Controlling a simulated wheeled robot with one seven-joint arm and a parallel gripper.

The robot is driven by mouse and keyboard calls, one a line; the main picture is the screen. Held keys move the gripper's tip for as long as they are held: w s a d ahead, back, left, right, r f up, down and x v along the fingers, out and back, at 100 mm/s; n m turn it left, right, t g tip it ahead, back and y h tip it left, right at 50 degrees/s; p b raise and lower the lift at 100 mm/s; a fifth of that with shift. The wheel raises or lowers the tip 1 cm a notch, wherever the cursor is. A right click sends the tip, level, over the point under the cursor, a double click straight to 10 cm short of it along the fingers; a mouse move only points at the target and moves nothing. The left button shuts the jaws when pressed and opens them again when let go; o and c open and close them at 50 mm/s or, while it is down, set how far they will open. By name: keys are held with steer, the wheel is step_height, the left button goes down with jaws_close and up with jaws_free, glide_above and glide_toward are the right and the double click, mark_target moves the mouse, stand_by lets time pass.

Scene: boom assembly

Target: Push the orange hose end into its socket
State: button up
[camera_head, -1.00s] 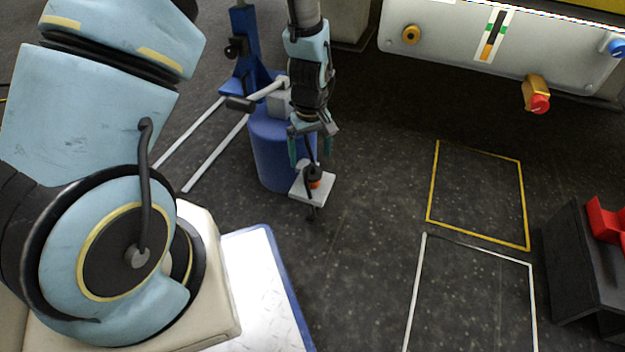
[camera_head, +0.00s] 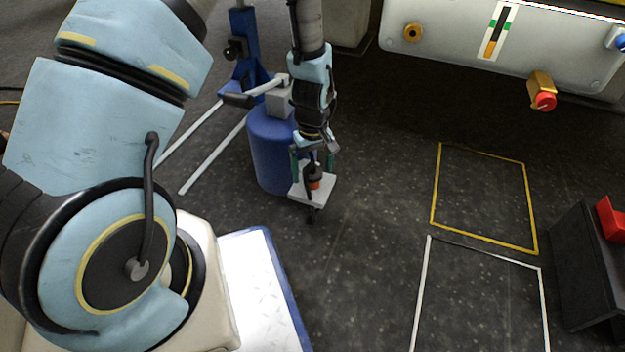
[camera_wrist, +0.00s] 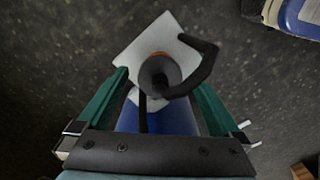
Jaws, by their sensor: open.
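The orange hose end (camera_head: 314,184) stands on a pale square plate (camera_head: 325,191) beside a blue drum. In the wrist view its orange ring (camera_wrist: 150,62) shows beneath a dark round top, with a black hook-shaped part (camera_wrist: 207,66) curving off to the right. My gripper (camera_head: 313,166) is open, with its teal fingers on either side of the hose end. In the wrist view my gripper (camera_wrist: 163,85) has gaps beside the dark top; contact does not show. An orange-yellow ring fitting (camera_head: 412,32) is on the grey panel (camera_head: 455,55), possibly the socket.
The blue drum (camera_head: 268,150) and a blue stand (camera_head: 246,45) are close to my gripper. A red knob (camera_head: 545,101) on a yellow bracket juts from the panel. A dark stand with a red part (camera_head: 612,220) is at right. The marked middle floor is clear.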

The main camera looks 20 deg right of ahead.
steer(key=c, duration=1.3)
